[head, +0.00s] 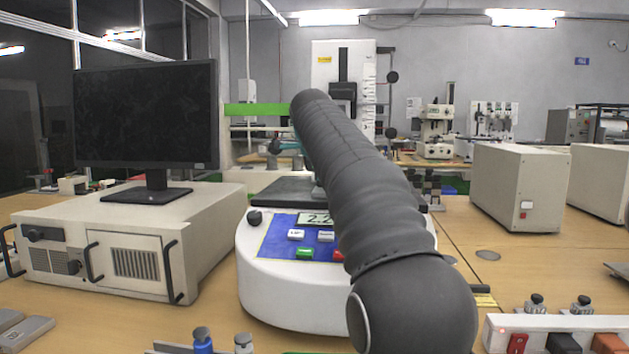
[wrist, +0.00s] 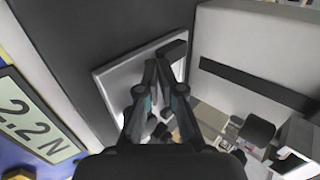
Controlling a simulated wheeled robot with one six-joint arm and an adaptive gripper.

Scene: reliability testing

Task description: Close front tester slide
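The front tester has a rounded white base (head: 290,285) with a blue control panel (head: 280,240). Its display (head: 315,218) reads about 2.2 in the head view; in the wrist view the display (wrist: 35,118) reads 2.2 N. A dark flat plate (head: 275,190) lies behind the panel. An upright white column with a black sliding part (head: 343,95) and a scale rises behind; I cannot tell how far the slide is out. My gripper (wrist: 158,65) is empty, its fingertips close together, in front of a pale grey plate (wrist: 115,78). My arm hides it in the head view.
A monitor (head: 145,115) stands on a beige instrument box (head: 120,245) at left. Beige boxes (head: 520,188) stand at right. A power strip (head: 555,328) lies at front right. Bare table (head: 455,235) shows right of the tester.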

